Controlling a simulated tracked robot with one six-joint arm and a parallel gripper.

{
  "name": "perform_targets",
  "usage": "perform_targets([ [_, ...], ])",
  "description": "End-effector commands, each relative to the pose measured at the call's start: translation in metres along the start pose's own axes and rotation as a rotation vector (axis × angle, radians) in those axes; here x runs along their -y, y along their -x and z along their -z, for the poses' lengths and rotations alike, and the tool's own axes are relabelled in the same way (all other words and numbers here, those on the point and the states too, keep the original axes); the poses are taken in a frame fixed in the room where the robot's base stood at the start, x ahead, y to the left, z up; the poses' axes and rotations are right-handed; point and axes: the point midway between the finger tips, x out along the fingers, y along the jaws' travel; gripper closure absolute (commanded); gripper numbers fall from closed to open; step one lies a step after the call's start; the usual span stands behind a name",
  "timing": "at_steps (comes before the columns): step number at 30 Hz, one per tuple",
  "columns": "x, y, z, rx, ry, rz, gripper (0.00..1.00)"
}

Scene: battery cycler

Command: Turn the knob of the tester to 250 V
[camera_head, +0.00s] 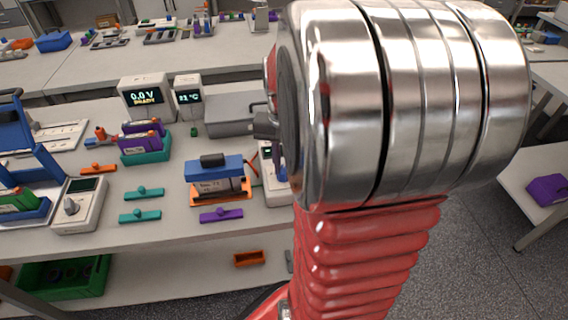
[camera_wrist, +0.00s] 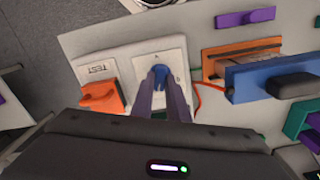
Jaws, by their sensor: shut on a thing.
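In the wrist view, my gripper (camera_wrist: 160,82) is shut on a blue knob (camera_wrist: 159,71) on a pale square panel (camera_wrist: 144,58). Small marks beside the knob are too small to read surely. The panel belongs to a white box with a "TEST" label (camera_wrist: 97,69) and an orange piece (camera_wrist: 101,98). In the head view, my arm hides most of this box (camera_head: 277,190) and my gripper. A separate grey meter (camera_head: 79,207) with a dark screen and a grey pointer knob (camera_head: 71,206) stands at the left; no voltage setting is readable on it.
Left of the box, a blue clamp (camera_head: 213,169) sits over an orange tray (camera_head: 220,195); a red cable (camera_wrist: 211,88) runs between them. Teal bars (camera_head: 140,216) and a purple bar (camera_head: 221,215) lie nearby. Displays (camera_head: 146,98) reading 0.0 V and a temperature stand behind.

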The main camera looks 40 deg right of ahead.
Motion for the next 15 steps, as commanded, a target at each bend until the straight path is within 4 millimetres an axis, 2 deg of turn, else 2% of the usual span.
perform_targets([
  [10,-0.0018,-0.0002,-0.0013,0.004,-0.002,-0.005,1.00],
  [11,-0.0018,-0.0002,-0.0013,0.004,-0.002,-0.005,0.85],
  [15,-0.0013,-0.0002,-0.0011,0.003,-0.002,-0.003,0.75],
])
